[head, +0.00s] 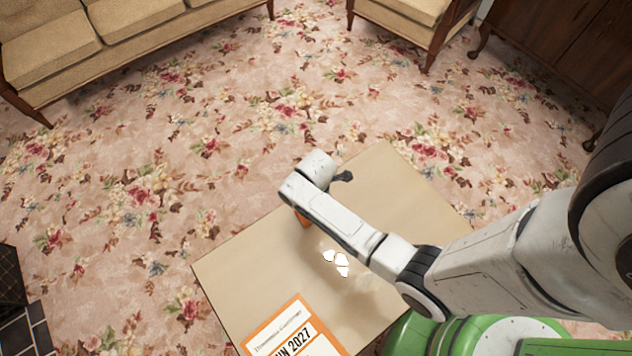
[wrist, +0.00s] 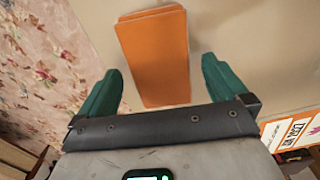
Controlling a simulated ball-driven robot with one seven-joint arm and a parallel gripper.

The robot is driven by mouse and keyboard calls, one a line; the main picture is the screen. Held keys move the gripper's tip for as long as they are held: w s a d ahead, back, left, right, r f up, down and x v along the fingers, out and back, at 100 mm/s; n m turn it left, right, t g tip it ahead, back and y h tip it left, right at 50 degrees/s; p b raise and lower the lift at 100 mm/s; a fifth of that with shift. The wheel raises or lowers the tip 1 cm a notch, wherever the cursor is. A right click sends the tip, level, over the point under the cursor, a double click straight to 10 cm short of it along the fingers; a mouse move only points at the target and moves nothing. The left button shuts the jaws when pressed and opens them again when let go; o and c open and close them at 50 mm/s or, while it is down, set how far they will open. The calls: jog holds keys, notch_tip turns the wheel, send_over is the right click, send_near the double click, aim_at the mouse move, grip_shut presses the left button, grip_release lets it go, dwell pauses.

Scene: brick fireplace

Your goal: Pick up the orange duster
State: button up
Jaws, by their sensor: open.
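The orange duster (wrist: 155,60) shows in the wrist view as a flat orange rectangular block over the beige tabletop. In the head view only a small orange bit (head: 303,219) shows, mostly hidden under my arm. My gripper (wrist: 163,66) has two green fingers set wide apart, one on each side of the orange block. There is a visible gap on both sides, and nothing is held. The fingers are hidden behind my arm in the head view. I cannot tell how high they are above the table.
The beige tabletop (head: 235,268) also holds small white pieces (head: 337,262) and an orange-bordered paper (head: 290,330) with "2027" printed on it. Floral carpet (head: 150,190) surrounds the table. A sofa (head: 120,40), an armchair (head: 410,15) and a dark wooden cabinet (head: 560,45) stand at the back.

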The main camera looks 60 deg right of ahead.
notch_tip(320, 180, down, 2)
jog(key=shift+f, duration=0.15)
jog(key=c, duration=1)
